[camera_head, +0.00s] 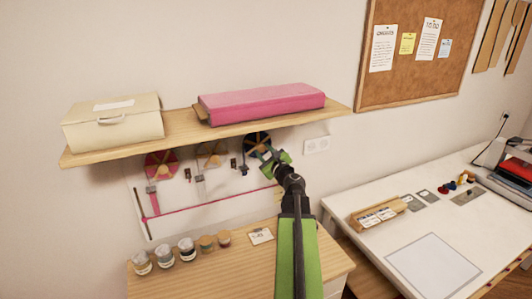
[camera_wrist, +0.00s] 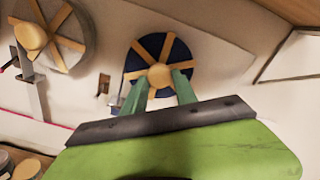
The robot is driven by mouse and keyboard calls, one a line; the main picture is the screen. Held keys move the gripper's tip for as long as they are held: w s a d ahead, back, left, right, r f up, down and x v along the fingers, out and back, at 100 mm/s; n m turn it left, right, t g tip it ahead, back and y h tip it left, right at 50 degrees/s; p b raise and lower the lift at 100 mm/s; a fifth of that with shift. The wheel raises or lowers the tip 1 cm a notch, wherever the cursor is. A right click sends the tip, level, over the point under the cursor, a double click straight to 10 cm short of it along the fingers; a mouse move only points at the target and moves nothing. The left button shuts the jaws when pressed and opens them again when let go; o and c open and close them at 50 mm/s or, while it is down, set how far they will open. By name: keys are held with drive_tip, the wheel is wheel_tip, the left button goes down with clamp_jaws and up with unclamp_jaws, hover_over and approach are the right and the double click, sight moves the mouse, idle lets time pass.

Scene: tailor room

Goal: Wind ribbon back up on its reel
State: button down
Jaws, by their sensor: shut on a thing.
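My gripper (camera_head: 267,158) has its green fingers at the navy reel (camera_head: 252,139) on the wall board under the shelf. In the wrist view, the navy reel (camera_wrist: 178,52) has wooden spokes and a round wooden knob (camera_wrist: 159,75) near its middle. The two fingertips (camera_wrist: 165,80) are shut on this knob, one on each side. A red reel (camera_head: 153,163) hangs at the left with a pink ribbon (camera_head: 154,203) hanging below it. A grey reel (camera_head: 212,150) hangs between them with a pale strip below. My gripper partly hides the navy reel; any ribbon from it is unclear.
Several jars (camera_head: 187,249) stand on the wooden cabinet top (camera_head: 290,262) below. A white table (camera_head: 350,190) is at the right.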

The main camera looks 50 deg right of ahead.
drive_tip(key=m, duration=0.6)
drive_tip(key=shift+m, duration=0.3)
idle(0.4)
drive_tip(key=c, duration=1)
unclamp_jaws()
drive_tip(key=shift+a, duration=0.15)
